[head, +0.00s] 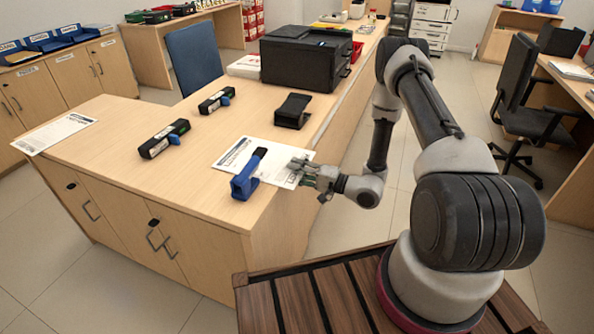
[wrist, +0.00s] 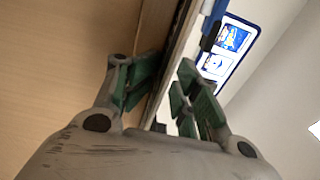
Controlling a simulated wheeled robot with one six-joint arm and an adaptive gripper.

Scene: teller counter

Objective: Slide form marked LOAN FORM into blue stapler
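A white printed form (head: 232,158) lies on the counter near its front right corner in the head view; bold print shows, partly hidden by the stapler and gripper, and seems to begin with LO. The blue stapler (head: 243,184) stands over the form's near side, its long arm pointing away. My gripper (head: 305,170) is at the form's right edge, level with the counter top. In the wrist view, the green-padded fingers (wrist: 166,92) are apart, with a thin edge running between them. I cannot tell whether they touch the form.
Two black devices (head: 164,139) (head: 216,101), a black stand (head: 293,111) and a black printer (head: 305,59) stand farther back on the counter (head: 120,185). Another printed sheet (head: 53,134) lies at far left. The counter's edge runs close beside my gripper.

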